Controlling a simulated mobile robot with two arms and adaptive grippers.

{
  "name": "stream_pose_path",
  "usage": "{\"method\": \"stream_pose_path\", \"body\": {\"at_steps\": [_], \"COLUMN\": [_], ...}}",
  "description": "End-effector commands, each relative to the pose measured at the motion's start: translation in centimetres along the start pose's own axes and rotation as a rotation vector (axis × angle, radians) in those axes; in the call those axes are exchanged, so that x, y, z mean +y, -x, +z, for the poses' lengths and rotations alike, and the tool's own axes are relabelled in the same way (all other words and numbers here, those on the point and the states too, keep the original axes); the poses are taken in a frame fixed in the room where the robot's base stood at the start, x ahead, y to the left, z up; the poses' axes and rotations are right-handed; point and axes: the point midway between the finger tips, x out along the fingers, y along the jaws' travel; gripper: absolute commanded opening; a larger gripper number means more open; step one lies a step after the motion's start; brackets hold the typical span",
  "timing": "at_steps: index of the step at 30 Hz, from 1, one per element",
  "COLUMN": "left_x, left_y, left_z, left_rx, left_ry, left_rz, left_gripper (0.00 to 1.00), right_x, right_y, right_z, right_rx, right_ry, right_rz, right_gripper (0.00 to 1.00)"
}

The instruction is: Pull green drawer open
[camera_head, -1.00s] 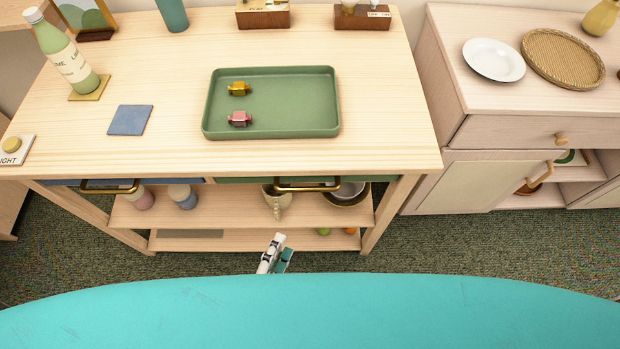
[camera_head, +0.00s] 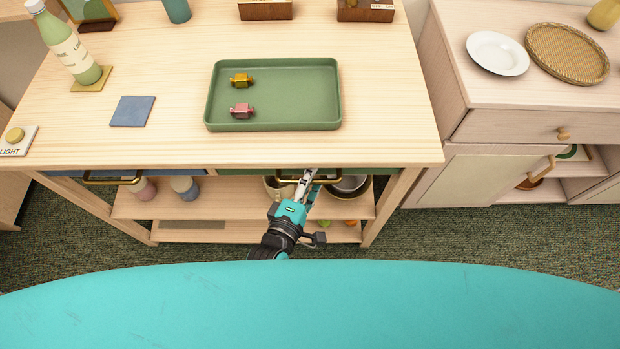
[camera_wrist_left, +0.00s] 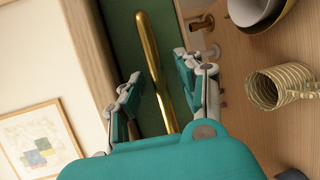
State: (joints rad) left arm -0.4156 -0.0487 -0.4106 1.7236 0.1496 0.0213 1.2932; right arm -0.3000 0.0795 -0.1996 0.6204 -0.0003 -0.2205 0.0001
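The green drawer (camera_head: 375,171) is a thin green front under the right half of the wooden table, closed; its green face (camera_wrist_left: 148,100) also shows in the left wrist view. Its brass bar handle (camera_head: 332,181) runs along the front. My left gripper (camera_head: 307,178) is at the middle of this handle. In the left wrist view, the fingers of my left gripper (camera_wrist_left: 158,75) are spread, one on each side of the brass handle (camera_wrist_left: 153,60), with gaps visible. My right gripper is in neither view.
A blue drawer with a brass handle (camera_head: 110,182) is to the left. The tabletop holds a green tray (camera_head: 290,123) with two wrapped candies. Bowls and cups stand on the shelf below. A cabinet (camera_head: 490,175) stands to the right.

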Motion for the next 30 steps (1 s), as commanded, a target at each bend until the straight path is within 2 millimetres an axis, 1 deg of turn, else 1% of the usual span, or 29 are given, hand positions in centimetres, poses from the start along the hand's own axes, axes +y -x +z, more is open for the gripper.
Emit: {"method": "stream_pose_path", "body": {"at_steps": [7,15,30], "left_x": [-0.01,-0.01,0.04], "left_y": [-0.07,-0.04,0.01], "left_z": [-0.01,-0.01,0.02], "left_rx": [0.0,0.0,0.0], "left_ry": [-0.001,-0.001,0.001], "left_rz": [0.0,0.0,0.001], "left_gripper": [0.36,0.01,0.0], "right_x": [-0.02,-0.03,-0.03], "right_y": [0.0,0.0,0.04], "right_z": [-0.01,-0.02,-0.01], "right_rx": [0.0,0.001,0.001], "right_ry": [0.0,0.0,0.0], "right_rz": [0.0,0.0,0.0], "right_gripper": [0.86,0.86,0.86]}}
